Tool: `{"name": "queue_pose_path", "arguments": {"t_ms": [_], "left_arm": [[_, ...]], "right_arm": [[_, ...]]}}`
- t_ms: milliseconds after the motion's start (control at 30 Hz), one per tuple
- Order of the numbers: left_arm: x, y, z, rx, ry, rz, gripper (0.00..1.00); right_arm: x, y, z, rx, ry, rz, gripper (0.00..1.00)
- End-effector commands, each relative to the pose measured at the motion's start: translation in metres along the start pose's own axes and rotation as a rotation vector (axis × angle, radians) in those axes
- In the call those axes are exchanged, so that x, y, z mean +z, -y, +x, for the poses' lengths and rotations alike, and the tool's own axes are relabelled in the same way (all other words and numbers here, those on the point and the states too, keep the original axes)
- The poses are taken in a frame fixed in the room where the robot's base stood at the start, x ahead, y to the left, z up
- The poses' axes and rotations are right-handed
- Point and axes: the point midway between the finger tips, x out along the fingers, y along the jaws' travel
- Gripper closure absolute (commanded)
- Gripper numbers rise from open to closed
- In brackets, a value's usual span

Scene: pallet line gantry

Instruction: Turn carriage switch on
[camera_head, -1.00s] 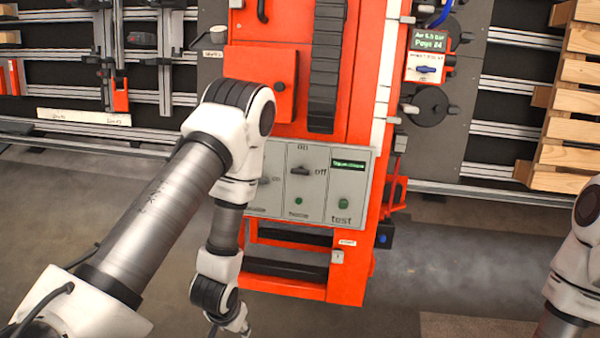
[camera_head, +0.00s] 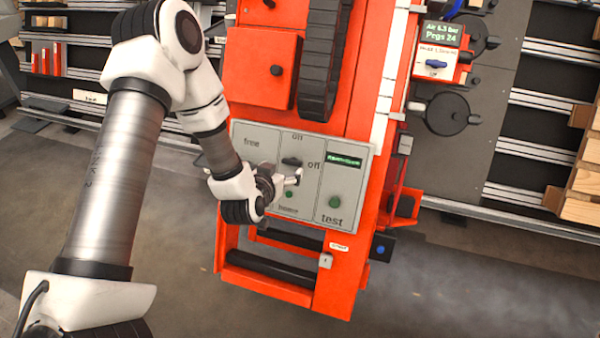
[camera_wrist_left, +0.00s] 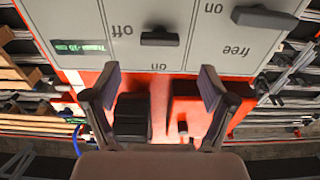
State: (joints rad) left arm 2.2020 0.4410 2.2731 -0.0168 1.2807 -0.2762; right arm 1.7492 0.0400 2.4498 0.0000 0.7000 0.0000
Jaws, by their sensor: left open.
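The grey control panel (camera_head: 355,190) is on the front of the red machine. Its middle dark switch knob (camera_head: 291,162), between "on" above and "off" at right, lies level, in line with "off". In the left wrist view this knob (camera_wrist_left: 160,38) shows upside down, beyond the fingers. A second knob (camera_wrist_left: 265,18) by "free" and "on" shows there; my arm hides it in the head view. I cannot read a carriage label. My left gripper (camera_head: 288,181) is open and empty in front of the panel, just below the middle knob. My right gripper is out of view.
A blue knob (camera_head: 437,63) marked "off" is on a box at upper right. Wooden slats (camera_head: 583,182) stand at far right. The floor in front is clear.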

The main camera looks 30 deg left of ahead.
Motion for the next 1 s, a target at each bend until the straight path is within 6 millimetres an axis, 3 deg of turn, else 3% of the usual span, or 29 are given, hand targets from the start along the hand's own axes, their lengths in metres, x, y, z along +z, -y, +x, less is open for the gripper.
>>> {"name": "queue_pose_path", "arguments": {"t_ms": [400,733,900,1000], "left_arm": [[-0.001,-0.001,0.067,0.002,0.000,0.003,0.17],[0.000,-0.002,0.076,0.003,0.003,0.003,0.17],[0.000,-0.002,0.076,0.003,0.003,0.003,0.77],[0.000,-0.002,0.076,0.003,0.003,0.003,0.77]], "right_arm": [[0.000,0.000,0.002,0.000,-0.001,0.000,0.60],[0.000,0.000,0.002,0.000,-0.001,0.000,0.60],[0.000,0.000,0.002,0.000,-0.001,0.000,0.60],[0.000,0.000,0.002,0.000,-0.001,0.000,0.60]]}}
